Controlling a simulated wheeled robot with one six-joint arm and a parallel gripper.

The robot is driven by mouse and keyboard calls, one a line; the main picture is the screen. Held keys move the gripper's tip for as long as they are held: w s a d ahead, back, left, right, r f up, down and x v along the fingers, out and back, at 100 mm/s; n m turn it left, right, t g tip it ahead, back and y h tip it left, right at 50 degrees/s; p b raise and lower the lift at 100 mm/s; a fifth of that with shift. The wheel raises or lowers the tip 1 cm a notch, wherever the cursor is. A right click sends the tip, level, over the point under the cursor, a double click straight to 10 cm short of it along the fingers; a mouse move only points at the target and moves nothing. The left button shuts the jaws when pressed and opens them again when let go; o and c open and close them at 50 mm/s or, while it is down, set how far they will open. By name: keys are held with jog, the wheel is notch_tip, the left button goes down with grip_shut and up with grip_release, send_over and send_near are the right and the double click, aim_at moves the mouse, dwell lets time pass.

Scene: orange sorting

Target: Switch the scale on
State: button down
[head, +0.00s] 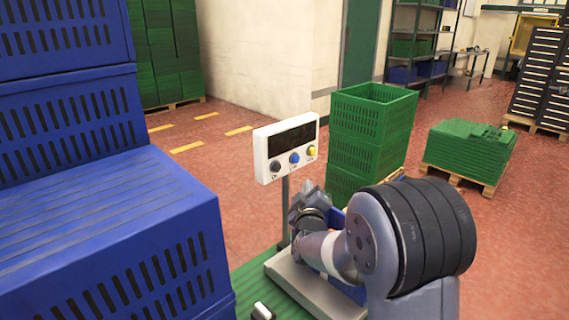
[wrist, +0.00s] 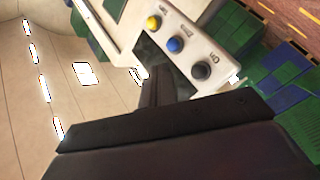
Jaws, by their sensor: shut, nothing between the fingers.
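The scale's white display head (head: 262,155) stands on a thin post, with a dark, blank screen (head: 292,142). Below the screen sit a dark button (head: 275,166), a blue button (head: 294,158) and a yellow button (head: 311,151). In the wrist view the dark button (wrist: 201,70) has a label like "On" beside it; the blue (wrist: 175,44) and yellow (wrist: 153,23) buttons also show. My gripper (head: 306,192) is shut and empty, below and in front of the display head. In the wrist view its dark fingers (wrist: 158,84) point toward the head, apart from the dark button.
The scale's platform (head: 283,272) lies below my arm. Blue crates (head: 110,230) are stacked close on the left. Green crates (head: 372,130) stand behind the scale, and a lower green stack (head: 465,150) is on a pallet at right. Red floor lies open between them.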

aim_at(281, 166)
jog(key=shift+d+r, duration=0.1)
jog(key=shift+r, duration=0.2)
jog(key=w+a+p, duration=0.3)
jog(key=w+a, duration=0.3)
jog(key=shift+w+a, duration=0.15)
dwell(0.4)
dwell(2.0)
jog(key=shift+w+a, duration=0.3)
jog(key=shift+w+a, duration=0.4)
dwell(0.8)
jog(key=shift+s+d, duration=0.1)
jog(key=shift+d, duration=0.05)
jog(key=shift+s+d, duration=0.55)
jog(key=shift+s, duration=0.05)
